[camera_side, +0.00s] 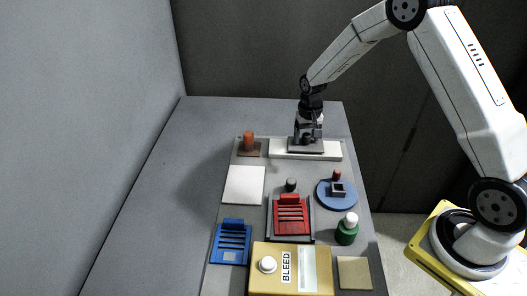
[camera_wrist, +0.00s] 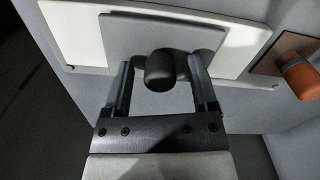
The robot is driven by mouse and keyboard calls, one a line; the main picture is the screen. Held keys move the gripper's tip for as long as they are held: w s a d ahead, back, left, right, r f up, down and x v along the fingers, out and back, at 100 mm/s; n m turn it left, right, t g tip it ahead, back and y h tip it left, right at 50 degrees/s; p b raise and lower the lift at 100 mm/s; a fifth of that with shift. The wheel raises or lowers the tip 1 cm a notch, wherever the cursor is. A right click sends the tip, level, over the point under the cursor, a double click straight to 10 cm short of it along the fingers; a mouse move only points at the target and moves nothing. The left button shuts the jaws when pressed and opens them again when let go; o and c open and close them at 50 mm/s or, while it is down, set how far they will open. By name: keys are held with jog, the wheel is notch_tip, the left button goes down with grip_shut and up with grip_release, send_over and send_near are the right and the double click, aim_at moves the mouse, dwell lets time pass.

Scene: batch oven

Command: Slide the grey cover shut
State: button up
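The grey cover (camera_side: 293,146) is a flat plate near the middle of a long white base (camera_side: 335,152) at the far end of the bench. In the wrist view the grey cover (camera_wrist: 118,32) has white base (camera_wrist: 70,35) showing on both sides. A dark rounded knob (camera_wrist: 160,70) stands up from the cover. My gripper (camera_wrist: 161,68) is open, with one finger on each side of the knob and a small gap to it on each side. In the side view my gripper (camera_side: 310,138) is low over the cover and hides much of the knob. What lies under the cover is hidden.
An orange knob (camera_side: 248,139) on a brown plate stands left of the base. Nearer are a white plate (camera_side: 244,185), red slatted piece (camera_side: 290,216), blue slatted piece (camera_side: 231,243), blue disc (camera_side: 326,197), green bottle (camera_side: 346,235) and yellow BLEED box (camera_side: 318,282). The bench's left side is clear.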

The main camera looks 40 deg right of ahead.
aim_at(307, 137)
jog(key=shift+r, duration=3.9)
jog(key=shift+s+a+r, duration=0.2)
jog(key=shift+s+a, duration=0.2)
jog(key=shift+s, duration=0.05)
jog(key=s+a+r+n+t, duration=0.1)
jog(key=s+a+n, duration=0.2)
jog(key=s, duration=0.6)
jog(key=s+a+r+n+t, duration=0.1)
jog(key=s+a+n, duration=0.2)
jog(key=s+a, duration=0.3)
jog(key=s, duration=0.3)
jog(key=shift+s+a+t, duration=0.15)
jog(key=shift+a+t, duration=0.05)
jog(key=shift+t, duration=0.1)
